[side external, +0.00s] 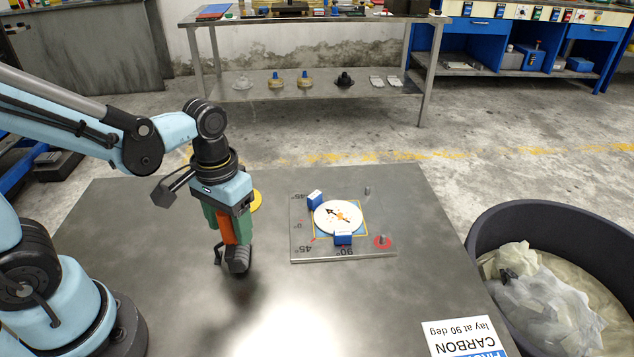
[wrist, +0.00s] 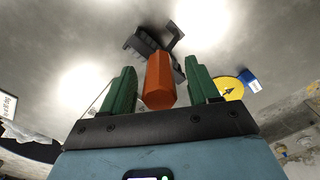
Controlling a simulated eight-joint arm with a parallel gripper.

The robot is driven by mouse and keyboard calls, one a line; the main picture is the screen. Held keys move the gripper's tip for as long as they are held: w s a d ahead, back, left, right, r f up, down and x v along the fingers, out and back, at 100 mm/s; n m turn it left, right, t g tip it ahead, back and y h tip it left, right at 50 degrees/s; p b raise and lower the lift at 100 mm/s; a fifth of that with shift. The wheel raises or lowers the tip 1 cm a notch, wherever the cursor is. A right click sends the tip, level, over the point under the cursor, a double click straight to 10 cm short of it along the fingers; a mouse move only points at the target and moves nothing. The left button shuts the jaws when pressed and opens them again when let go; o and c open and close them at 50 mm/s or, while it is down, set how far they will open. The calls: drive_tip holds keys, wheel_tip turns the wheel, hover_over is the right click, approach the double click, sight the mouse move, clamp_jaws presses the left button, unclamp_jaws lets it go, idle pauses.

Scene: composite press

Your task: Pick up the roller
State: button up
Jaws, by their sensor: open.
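The roller has an orange handle (side external: 228,229) and a dark head (side external: 238,261) that is low at the table. In the wrist view its orange handle (wrist: 159,82) points toward the camera, with the dark head beyond it. My gripper (side external: 230,238) points down over the roller. Its green fingers stand on either side of the handle. The wrist view shows my gripper (wrist: 158,65) open, with a gap between the handle and each finger. The fingers hide part of the handle in the side view.
A grey plate (side external: 299,250) with angle marks lies right of my gripper, bearing a white disc (side external: 328,222) with an arrow and blue blocks (side external: 315,199). A yellow disc (side external: 257,201) is partly hidden behind my gripper. A sign (side external: 462,340) lies front right. A dark bin (side external: 478,240) stands beyond the table's right edge.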

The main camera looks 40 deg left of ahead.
drive_tip(key=shift+f, duration=0.1)
clamp_jaws()
idle(0.3)
wheel_tip(320, 180, up, 2)
wheel_tip(320, 180, up, 2)
drive_tip(key=shift+r, duration=0.1)
drive_tip(key=s+d+r, duration=0.6)
drive_tip(key=d, duration=0.3)
drive_tip(key=shift+s+d+r, duration=0.25)
drive_tip(key=shift+s+r, duration=0.15)
